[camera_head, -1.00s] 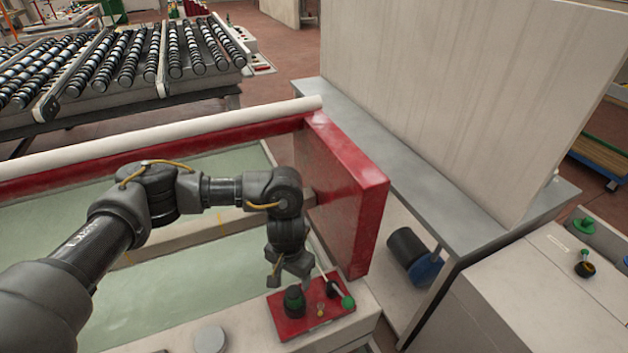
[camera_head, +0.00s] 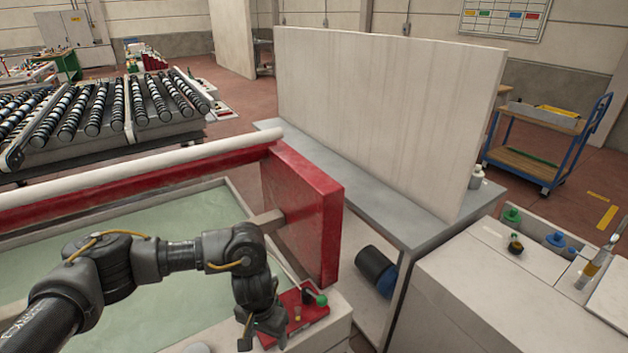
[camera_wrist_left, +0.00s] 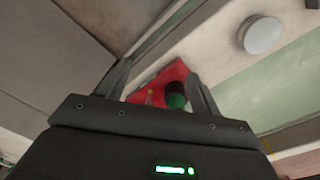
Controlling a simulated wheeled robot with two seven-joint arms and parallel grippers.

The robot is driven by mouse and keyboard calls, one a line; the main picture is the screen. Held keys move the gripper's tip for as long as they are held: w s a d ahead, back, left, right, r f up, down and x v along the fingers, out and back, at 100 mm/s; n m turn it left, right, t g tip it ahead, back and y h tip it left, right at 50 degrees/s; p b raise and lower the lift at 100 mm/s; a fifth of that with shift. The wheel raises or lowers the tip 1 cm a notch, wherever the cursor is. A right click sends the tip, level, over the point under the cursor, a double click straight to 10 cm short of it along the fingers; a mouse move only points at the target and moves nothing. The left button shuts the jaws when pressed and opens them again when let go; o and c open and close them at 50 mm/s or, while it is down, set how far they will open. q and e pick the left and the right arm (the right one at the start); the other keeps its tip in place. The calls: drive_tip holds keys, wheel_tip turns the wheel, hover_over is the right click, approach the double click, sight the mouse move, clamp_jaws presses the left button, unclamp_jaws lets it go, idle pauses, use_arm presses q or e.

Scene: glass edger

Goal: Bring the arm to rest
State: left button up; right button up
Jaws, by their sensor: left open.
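My left arm comes in from the left in the head view, bent at the elbow, with its wrist hanging down. My left gripper (camera_head: 262,338) points down over the near corner of the machine, at the red control panel (camera_head: 312,312). In the left wrist view its two fingers (camera_wrist_left: 160,90) are apart, with nothing held. Between and beyond the fingers show the red panel (camera_wrist_left: 152,84) and a dark knob with a green part (camera_wrist_left: 175,95). The green-tipped lever (camera_head: 321,300) stands on the panel's right side. Whether the fingers touch the panel cannot be told. My right gripper is not seen.
The red machine wall (camera_head: 305,205) rises just behind the panel. A grey table with a tall pale board (camera_head: 380,120) stands beyond. A white cabinet (camera_head: 470,290) is at right. Roller conveyors (camera_head: 100,115) are at the back left. A round grey cap (camera_wrist_left: 262,35) is near the gripper.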

use_arm(q)
drive_tip(key=d+f+h, duration=0.4)
drive_tip(key=d, duration=0.3)
drive_tip(key=d+f+h, duration=0.3)
drive_tip(key=d+f, duration=0.2)
drive_tip(key=d, duration=0.2)
wheel_tip(320, 180, down, 8)
drive_tip(key=w+t+h, duration=0.1)
drive_tip(key=t+h, duration=0.1)
drive_tip(key=s+a+f+n+t+y, duration=0.1)
drive_tip(key=s+a+f+y, duration=0.2)
drive_tip(key=s+a+f, duration=0.7)
drive_tip(key=s+a+f+n+t+y, duration=0.1)
drive_tip(key=s+a+f+n+y, duration=0.1)
drive_tip(key=s+a+f, duration=0.8)
drive_tip(key=s+a+f+g+y, duration=0.1)
drive_tip(key=s+a+f, duration=0.2)
drive_tip(key=s, duration=0.4)
drive_tip(key=s+a+f+g+y, duration=0.1)
drive_tip(key=s+a+f+y, duration=0.1)
drive_tip(key=s, duration=0.5)
drive_tip(key=s+a+f+m+g+y, duration=0.1)
drive_tip(key=s+a+f, duration=0.3)
drive_tip(key=s, duration=0.3)
drive_tip(key=shift+s+a, duration=0.25)
drive_tip(key=shift+a, duration=0.4)
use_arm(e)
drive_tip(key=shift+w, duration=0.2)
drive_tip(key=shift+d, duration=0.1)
